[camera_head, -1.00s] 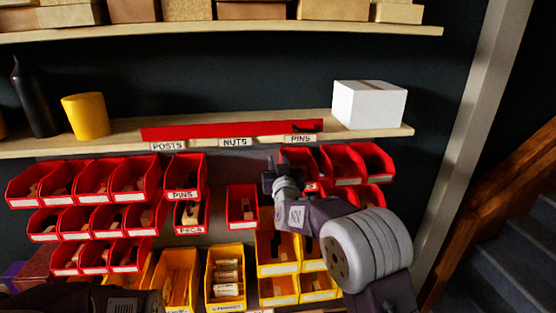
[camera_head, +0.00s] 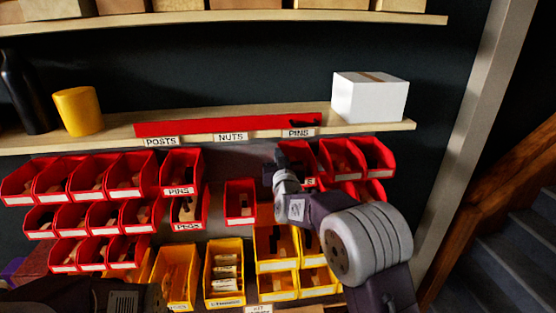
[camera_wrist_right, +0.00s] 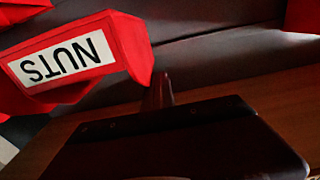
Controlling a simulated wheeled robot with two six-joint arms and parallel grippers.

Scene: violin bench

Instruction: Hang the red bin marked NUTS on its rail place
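The red bin marked NUTS (camera_wrist_right: 75,60) is close in the right wrist view, its label upside down. In the head view a red bin (camera_head: 301,158), with only an "S" of its label showing, sits directly behind my right gripper; it appears to be the same bin. My right gripper (camera_head: 277,164) is at this bin's left side, partly covering it. In the right wrist view a dark finger (camera_wrist_right: 160,92) is beside the bin; whether it touches is unclear. The NUTS place label (camera_head: 231,137) is on the shelf edge, with bare grey panel (camera_head: 236,160) below it.
A red bin marked PINS (camera_head: 181,172) hangs left of the bare panel. A lone red bin (camera_head: 240,203) is below it. Yellow bins (camera_head: 225,272) stand lower. A white box (camera_head: 370,97) and yellow cup (camera_head: 78,111) are on the shelf (camera_head: 400,126).

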